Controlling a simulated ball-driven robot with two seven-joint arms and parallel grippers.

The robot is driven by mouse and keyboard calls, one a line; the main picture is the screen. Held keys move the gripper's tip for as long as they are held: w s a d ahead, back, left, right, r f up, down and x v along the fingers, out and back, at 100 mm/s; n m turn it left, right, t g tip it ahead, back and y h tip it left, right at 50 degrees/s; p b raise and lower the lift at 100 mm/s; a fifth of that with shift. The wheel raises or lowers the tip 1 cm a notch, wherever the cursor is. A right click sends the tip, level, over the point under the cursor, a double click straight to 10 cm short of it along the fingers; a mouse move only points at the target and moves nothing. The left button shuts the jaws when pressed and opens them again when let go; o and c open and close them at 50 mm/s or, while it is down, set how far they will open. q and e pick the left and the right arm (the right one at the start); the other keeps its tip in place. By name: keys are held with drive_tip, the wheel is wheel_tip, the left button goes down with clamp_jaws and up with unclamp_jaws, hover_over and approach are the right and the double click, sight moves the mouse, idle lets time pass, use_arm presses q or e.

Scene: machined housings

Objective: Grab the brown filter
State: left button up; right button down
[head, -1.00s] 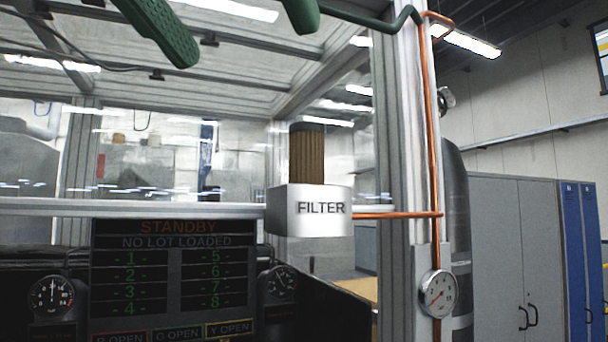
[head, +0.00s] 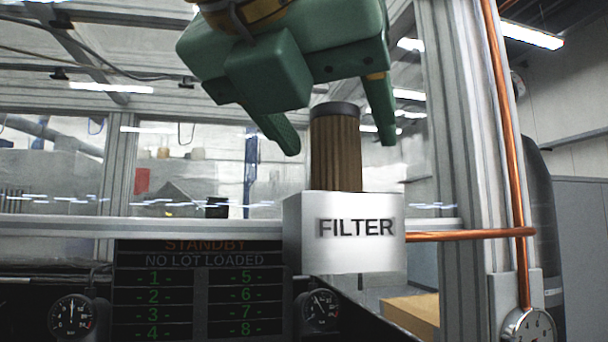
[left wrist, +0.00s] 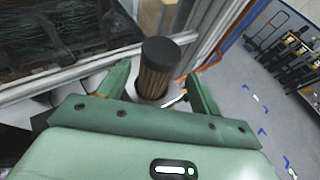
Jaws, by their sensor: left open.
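The brown filter (head: 336,150) is a pleated cylinder with a dark cap. It stands upright in the white block marked FILTER (head: 345,245). My left gripper (head: 338,150) is open above and around the filter's upper part, with one finger to its left and one to its right in the head view. In the left wrist view the filter (left wrist: 155,75) shows between the two open fingers (left wrist: 160,88), its dark cap towards the camera, with space on both sides. I see no contact. My right gripper is in neither current view.
A copper pipe (head: 470,234) runs from the block to a metal upright (head: 465,150). A gauge (head: 528,325) sits at the lower right. A dark display panel (head: 200,285) is below left of the block. Clear panes lie behind the filter.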

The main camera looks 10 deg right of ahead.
sight(342, 156)
use_arm(q)
drive_tip(key=p+x, duration=0.1)
drive_tip(key=x, duration=0.4)
drive_tip(key=shift+w, duration=0.35)
drive_tip(key=shift+s+a, duration=0.15)
drive_tip(key=shift+s, duration=0.05)
drive_tip(key=shift+c, duration=0.7)
drive_tip(key=shift+w, duration=0.1)
drive_tip(key=c, duration=1)
drive_tip(key=shift+r, duration=0.15)
